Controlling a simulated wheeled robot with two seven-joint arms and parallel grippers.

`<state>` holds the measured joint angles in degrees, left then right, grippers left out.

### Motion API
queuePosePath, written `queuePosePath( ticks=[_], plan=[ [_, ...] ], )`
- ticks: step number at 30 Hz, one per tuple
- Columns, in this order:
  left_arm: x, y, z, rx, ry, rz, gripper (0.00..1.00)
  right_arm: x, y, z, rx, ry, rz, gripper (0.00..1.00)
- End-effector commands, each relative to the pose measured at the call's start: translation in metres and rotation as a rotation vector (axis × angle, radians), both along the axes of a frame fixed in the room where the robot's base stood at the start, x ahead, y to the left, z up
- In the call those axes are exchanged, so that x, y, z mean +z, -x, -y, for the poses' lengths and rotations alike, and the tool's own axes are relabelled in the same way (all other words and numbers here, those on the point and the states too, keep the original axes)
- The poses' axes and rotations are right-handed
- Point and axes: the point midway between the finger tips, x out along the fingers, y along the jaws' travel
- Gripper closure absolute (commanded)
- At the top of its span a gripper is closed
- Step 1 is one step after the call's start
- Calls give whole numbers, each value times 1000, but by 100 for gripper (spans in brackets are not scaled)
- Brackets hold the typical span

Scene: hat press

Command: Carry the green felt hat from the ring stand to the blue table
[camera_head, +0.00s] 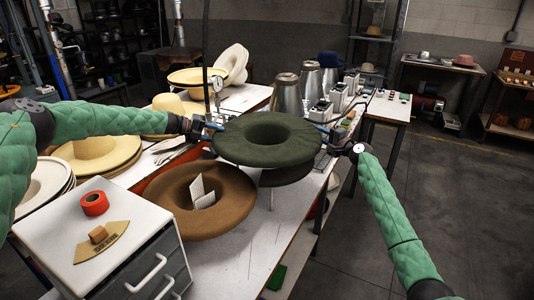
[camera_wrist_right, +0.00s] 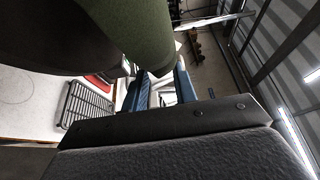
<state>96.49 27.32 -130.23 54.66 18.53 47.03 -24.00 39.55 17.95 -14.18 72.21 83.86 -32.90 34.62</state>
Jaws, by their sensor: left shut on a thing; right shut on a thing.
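The green felt hat (camera_head: 267,138) is upside down and level, its round opening facing up, above the white bench. My left gripper (camera_head: 211,125) is shut on the left side of its brim. My right gripper (camera_head: 325,132) is shut on the right side of its brim. The right wrist view shows the green brim (camera_wrist_right: 140,30) running down between my right gripper's blue fingers (camera_wrist_right: 160,80). A dark round piece (camera_head: 287,176) shows beneath the hat on a thin post; I cannot tell if this is the ring stand or if the hat touches it. I see no clearly blue table.
A brown hat (camera_head: 200,197) with white cards lies close below the green hat. A drawer cabinet (camera_head: 105,235) holds a red tape roll. Cream hats (camera_head: 98,152) stack at left. Metal cones (camera_head: 288,95) and small machines stand behind. The floor (camera_head: 470,200) at right is open.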

Motion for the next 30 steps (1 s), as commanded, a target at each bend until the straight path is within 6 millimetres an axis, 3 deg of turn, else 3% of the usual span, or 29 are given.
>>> queuePosePath(
  ticks=[1,10,30],
  plan=[
    [9,0,-1,0,-2,0,84,11,0,1,-1,-1,2,99],
    [32,0,-1,0,-2,0,84,34,0,1,-1,-1,1,99],
    [35,0,-1,0,-2,0,84,37,0,1,-1,-1,1,99]
  ],
)
